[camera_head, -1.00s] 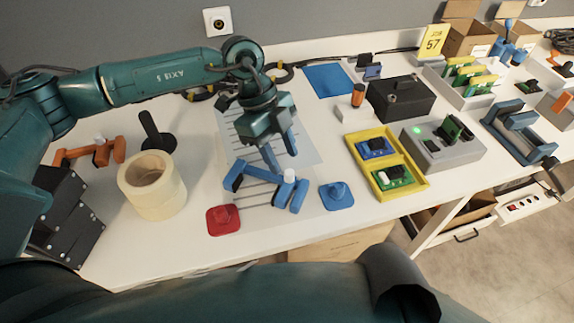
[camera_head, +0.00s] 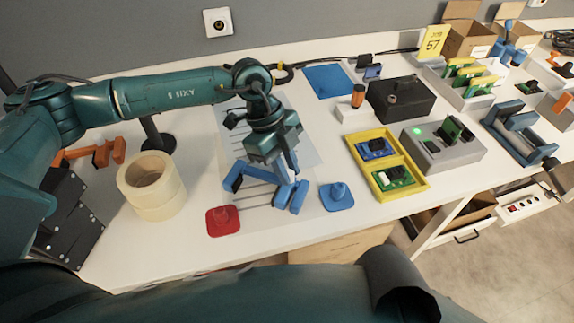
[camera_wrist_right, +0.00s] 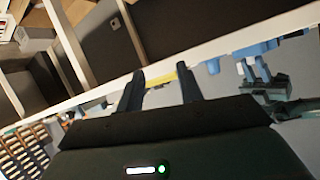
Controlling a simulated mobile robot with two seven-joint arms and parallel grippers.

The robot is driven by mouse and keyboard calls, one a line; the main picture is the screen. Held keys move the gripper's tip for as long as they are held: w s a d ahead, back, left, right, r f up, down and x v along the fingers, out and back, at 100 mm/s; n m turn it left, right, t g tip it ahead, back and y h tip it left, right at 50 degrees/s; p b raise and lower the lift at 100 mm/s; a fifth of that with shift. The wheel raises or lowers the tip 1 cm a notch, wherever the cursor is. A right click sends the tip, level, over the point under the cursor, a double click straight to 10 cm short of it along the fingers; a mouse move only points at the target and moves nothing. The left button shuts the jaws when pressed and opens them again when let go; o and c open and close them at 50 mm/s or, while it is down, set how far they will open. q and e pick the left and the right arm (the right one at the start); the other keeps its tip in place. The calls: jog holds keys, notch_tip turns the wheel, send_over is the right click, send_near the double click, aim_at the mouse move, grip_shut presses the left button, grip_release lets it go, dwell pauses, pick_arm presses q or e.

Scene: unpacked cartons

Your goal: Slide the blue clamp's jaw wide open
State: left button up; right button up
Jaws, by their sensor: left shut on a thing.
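The blue clamp (camera_head: 240,182) lies on the lined grey sheet (camera_head: 233,145) in the middle of the table, seen in the head view. My left gripper (camera_head: 284,176) is down at the clamp's right part, shut on the blue clamp. Its fingers and wrist hide the clamp's white knob and some of its bar. How wide the jaw stands is hard to tell. In the right wrist view my right gripper (camera_wrist_right: 160,80) has its two fingers apart with nothing between them.
A tape roll (camera_head: 151,185) and an orange clamp (camera_head: 92,150) are at left. A yellow tray (camera_head: 366,164) with boards is at right.

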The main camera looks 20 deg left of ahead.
pick_arm(q)
grip_shut()
jog(key=shift+d+r+p, duration=0.15)
jog(key=shift+p, duration=0.35)
jog(key=o, duration=0.7)
grip_release()
jog(key=v, duration=1.3)
